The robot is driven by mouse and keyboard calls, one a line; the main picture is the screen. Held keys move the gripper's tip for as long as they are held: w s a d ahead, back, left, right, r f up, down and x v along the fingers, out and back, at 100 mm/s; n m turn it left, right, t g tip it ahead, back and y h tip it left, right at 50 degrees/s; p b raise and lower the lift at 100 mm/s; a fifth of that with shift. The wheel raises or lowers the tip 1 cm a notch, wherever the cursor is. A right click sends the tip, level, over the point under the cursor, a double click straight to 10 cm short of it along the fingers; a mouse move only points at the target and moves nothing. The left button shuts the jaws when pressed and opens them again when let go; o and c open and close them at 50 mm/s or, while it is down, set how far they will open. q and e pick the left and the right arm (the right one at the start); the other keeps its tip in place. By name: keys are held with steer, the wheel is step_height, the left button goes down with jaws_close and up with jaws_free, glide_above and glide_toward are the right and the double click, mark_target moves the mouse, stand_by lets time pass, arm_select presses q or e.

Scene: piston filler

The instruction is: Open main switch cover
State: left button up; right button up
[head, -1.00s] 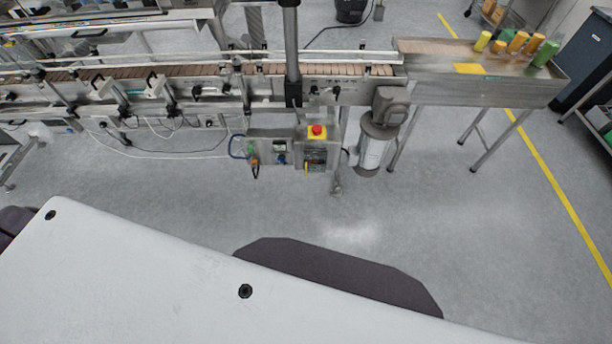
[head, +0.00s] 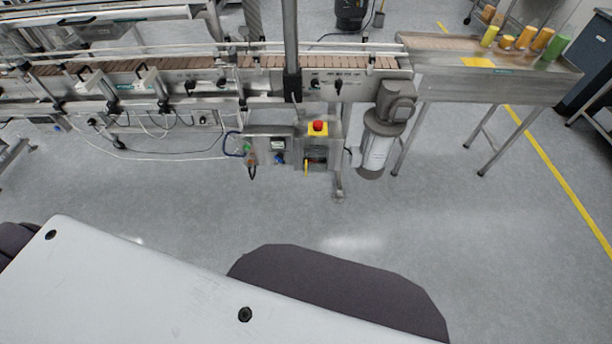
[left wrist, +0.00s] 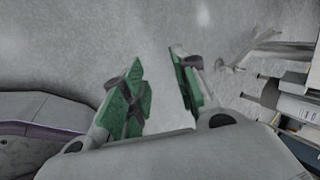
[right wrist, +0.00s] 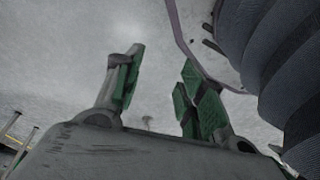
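A grey metal control box (head: 268,124) hangs below the conveyor in the middle of the head view. Next to it on its right is a panel with a red emergency button on yellow (head: 317,127) and a dark switch area (head: 316,158) beneath, with a small yellow part at its left. I cannot tell which part is the main switch cover at this size. My left gripper (left wrist: 158,88) is open and empty over bare floor in the left wrist view. My right gripper (right wrist: 158,84) is open and empty in the right wrist view. Neither gripper shows in the head view.
The conveyor (head: 200,84) runs across the back. A motor (head: 378,140) hangs right of the panel. A metal table (head: 500,78) with yellow, orange and green containers stands at the right. Open floor (head: 180,205) lies between me and the conveyor.

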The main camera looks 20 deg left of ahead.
arm_select(q)
steer(key=w+d+r+m+t+b, duration=0.2)
steer(key=w+r+m+t+b, duration=0.3)
steer(key=w+b, duration=0.4)
steer(key=w+d+r+m+t+b, duration=0.25)
steer(key=w+m+b, duration=0.55)
steer(key=w, duration=0.4)
steer(key=w+d+r+m+t+b, duration=0.3)
steer(key=r+m+t+b, duration=0.1)
steer(key=r+b, duration=0.3)
steer(key=shift+w+r+m, duration=0.4)
steer(key=shift+r+m, duration=0.1)
steer(key=shift+m, duration=0.3)
arm_select(e)
steer(key=w+a+r+t+y, duration=0.2)
steer(key=w+a+r, duration=0.4)
steer(key=w+r, duration=0.2)
steer(key=shift+w+r, duration=0.2)
steer(key=shift+w, duration=0.4)
arm_select(q)
steer(key=shift+w+a, duration=0.1)
steer(key=shift+w, duration=0.05)
arm_select(e)
steer(key=shift+f, duration=0.1)
